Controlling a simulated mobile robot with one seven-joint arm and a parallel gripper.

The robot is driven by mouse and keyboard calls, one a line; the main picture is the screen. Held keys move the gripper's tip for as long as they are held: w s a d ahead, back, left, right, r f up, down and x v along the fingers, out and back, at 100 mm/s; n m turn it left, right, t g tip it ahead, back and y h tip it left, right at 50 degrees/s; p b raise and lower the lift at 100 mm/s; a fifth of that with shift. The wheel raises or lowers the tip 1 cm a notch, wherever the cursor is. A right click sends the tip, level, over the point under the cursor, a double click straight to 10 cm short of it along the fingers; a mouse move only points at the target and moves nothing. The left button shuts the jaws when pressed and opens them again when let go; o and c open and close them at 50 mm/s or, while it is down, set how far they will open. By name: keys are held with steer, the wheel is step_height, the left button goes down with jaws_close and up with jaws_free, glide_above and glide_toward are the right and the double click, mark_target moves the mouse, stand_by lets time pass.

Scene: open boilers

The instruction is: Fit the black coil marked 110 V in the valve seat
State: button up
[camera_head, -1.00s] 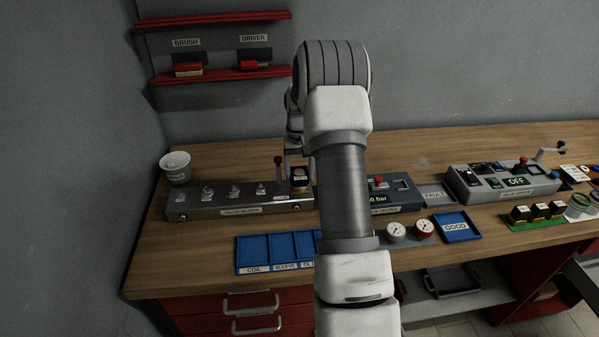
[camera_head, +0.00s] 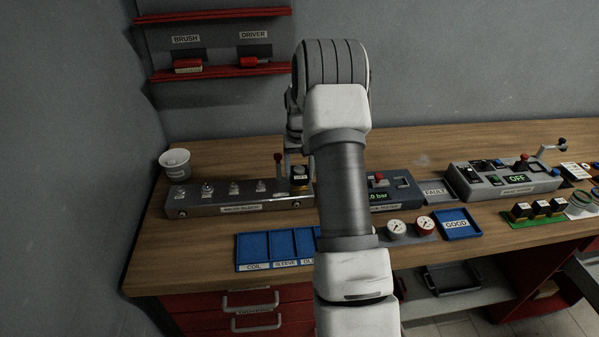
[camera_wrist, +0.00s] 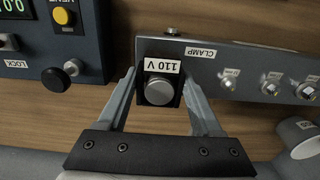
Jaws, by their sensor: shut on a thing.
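The black coil marked 110 V (camera_wrist: 162,68) is upright between the two fingers of my gripper (camera_wrist: 160,88), which is shut on it. A round metal top shows on the coil. The coil is over the CLAMP end of the long grey valve block (camera_wrist: 226,66); I cannot tell whether it rests fully down. The valve block (camera_head: 240,198) carries several bare metal stems to the left. My arm hides much of the gripper there.
A blue tray (camera_head: 275,231) with compartments lies in front of the block. A white cup (camera_head: 175,164) stands at the back left. The pressure tester (camera_head: 396,190), blue GOOD tray (camera_head: 457,237) and a grey console marked OFF (camera_head: 505,190) are to the right.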

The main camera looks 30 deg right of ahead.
steer(key=o, duration=1.5)
steer(key=shift+f, duration=0.1)
steer(key=shift+r+p, duration=2)
steer(key=shift+r, duration=1.5)
